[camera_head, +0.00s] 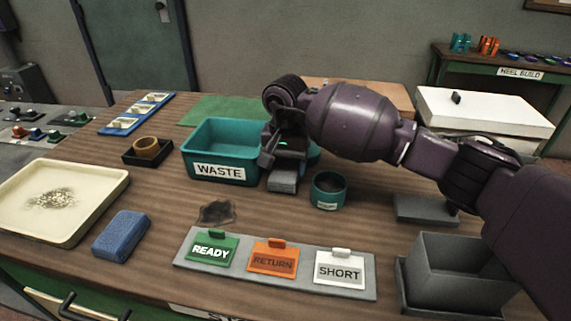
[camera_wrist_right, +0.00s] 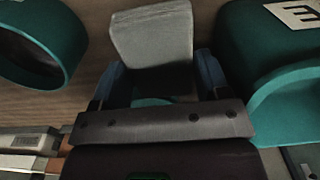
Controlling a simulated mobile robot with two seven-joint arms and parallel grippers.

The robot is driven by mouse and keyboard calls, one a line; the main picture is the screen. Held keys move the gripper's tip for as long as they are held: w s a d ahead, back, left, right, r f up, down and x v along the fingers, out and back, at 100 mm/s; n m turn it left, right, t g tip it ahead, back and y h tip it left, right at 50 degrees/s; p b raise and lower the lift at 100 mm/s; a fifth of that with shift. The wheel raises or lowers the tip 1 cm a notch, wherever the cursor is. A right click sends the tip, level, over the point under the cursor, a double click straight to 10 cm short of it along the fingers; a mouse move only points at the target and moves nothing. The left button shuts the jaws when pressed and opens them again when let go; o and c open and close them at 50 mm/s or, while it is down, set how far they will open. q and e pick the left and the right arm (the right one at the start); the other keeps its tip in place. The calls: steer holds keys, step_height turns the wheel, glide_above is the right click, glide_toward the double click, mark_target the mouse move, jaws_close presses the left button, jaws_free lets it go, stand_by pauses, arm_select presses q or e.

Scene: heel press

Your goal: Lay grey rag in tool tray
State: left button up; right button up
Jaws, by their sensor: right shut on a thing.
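My right gripper (camera_head: 284,166) is between the teal WASTE bin and a small teal cup, pointing down at the table. It is shut on a grey folded piece, which looks like the grey rag (camera_head: 283,182). In the right wrist view the rag (camera_wrist_right: 152,35) sticks out between the fingers (camera_wrist_right: 158,85). I cannot tell whether it touches the table. No tray is labelled as the tool tray. A cream tray (camera_head: 101,228) with dark specks is at the left, and a deep grey box (camera_head: 455,266) is at the lower right. My left gripper is not in view.
The WASTE bin (camera_head: 214,133) and teal cup (camera_head: 328,201) flank the gripper. A sign board (camera_head: 220,269) with READY, RETURN and SHORT cards lies in front. A blue sponge (camera_head: 121,234), dark smudge (camera_head: 216,212) and small brown ring (camera_head: 146,147) are leftward.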

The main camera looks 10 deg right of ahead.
steer(key=shift+f, duration=0.15)
steer(key=o, duration=0.6)
steer(key=shift+o, duration=0.2)
